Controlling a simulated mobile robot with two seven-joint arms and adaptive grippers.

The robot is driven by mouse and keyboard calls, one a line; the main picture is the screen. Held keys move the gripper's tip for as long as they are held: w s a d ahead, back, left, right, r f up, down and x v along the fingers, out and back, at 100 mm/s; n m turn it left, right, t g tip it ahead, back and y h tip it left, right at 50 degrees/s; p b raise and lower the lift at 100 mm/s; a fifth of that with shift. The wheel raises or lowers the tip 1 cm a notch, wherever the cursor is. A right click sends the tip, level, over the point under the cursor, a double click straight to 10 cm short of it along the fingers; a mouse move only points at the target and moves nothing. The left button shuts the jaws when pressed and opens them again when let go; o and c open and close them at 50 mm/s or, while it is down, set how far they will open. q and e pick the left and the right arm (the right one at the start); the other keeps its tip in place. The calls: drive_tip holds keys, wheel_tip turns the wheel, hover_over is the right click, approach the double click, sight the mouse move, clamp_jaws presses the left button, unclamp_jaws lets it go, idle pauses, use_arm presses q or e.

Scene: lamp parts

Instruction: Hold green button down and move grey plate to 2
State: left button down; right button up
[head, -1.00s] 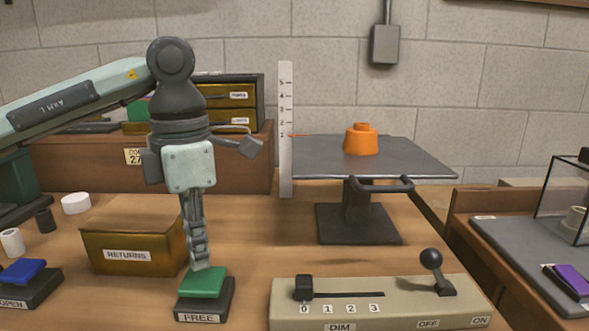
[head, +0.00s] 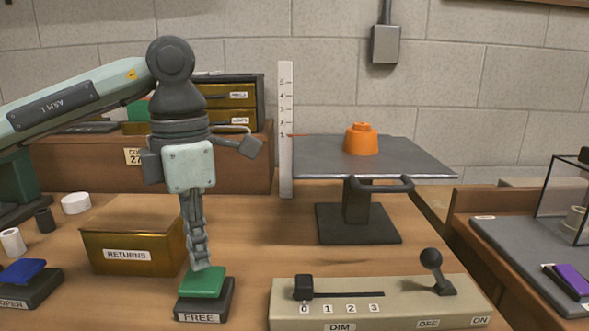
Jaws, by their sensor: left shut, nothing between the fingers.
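The green button (head: 203,285) sits on a dark base labelled FREE at the front. My left gripper (head: 201,266) is shut and empty, pointing straight down, with its fingertips at the button's top; they seem to touch it, but how far it is pressed I cannot tell. The grey plate (head: 415,160) lies level on a dark post with a handle (head: 385,186) at its front. A white scale (head: 286,165) numbered 1 to 5 stands at its left, and a red pointer (head: 297,135) is at about 1. My right gripper is out of view.
An orange weight (head: 361,140) stands on the plate. The DIM slider box (head: 400,315), with its knob (head: 303,288) at 0, is in front. The RETURNS box (head: 128,255) and blue OPEN button (head: 22,272) are at the left. Bare bench lies between FREE and the post.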

sight(202, 279)
use_arm(q)
drive_tip(key=shift+f+b, duration=1.6)
drive_tip(key=shift+f, duration=0.25)
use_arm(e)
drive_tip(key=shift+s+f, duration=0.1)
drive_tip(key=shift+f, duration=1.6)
use_arm(q)
drive_tip(key=shift+s, duration=0.1)
